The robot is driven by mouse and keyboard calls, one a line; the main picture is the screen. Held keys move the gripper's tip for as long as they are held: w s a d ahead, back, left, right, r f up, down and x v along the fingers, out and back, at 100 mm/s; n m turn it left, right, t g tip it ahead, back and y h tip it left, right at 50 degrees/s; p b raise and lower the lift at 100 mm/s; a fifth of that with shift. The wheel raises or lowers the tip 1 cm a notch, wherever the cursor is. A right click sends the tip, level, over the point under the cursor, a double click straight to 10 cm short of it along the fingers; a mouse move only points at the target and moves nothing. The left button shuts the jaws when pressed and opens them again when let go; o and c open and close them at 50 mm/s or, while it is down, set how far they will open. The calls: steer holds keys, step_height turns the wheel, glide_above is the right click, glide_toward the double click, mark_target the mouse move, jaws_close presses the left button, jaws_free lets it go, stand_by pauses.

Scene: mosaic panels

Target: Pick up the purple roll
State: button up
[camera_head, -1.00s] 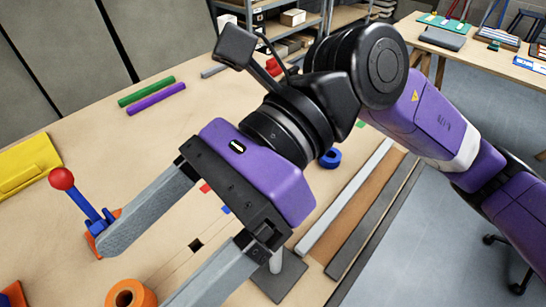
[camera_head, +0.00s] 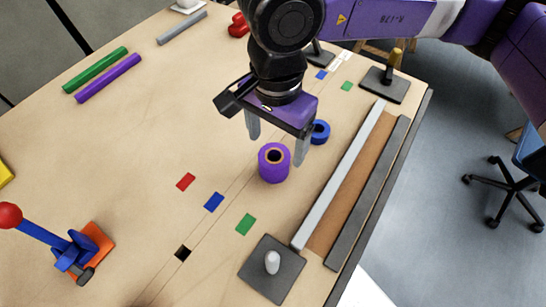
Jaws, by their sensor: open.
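The purple roll (camera_head: 274,163) stands upright on the wooden table, with its round hole facing up. My gripper (camera_head: 277,150) is open, with its grey fingers pointing down around or just behind the roll. One fingertip is at the roll's upper left and the other at its right. I cannot tell from this view whether the roll lies between the fingers or in front of them. No contact shows.
A blue roll (camera_head: 319,131) stands close behind the right finger. A green bar (camera_head: 96,69) and a purple bar (camera_head: 108,79) lie at the left. A red-knobbed lever (camera_head: 75,250) is at lower left. A post on a dark plate (camera_head: 272,270) stands in front. Grey rails (camera_head: 340,180) line the right side.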

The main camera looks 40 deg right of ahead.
mark_target(274, 160)
steer(key=shift+a+f+p, duration=0.2)
steer(key=shift+f+p, duration=0.7)
steer(key=shift+f, duration=2.15)
steer(key=c, duration=1.5)
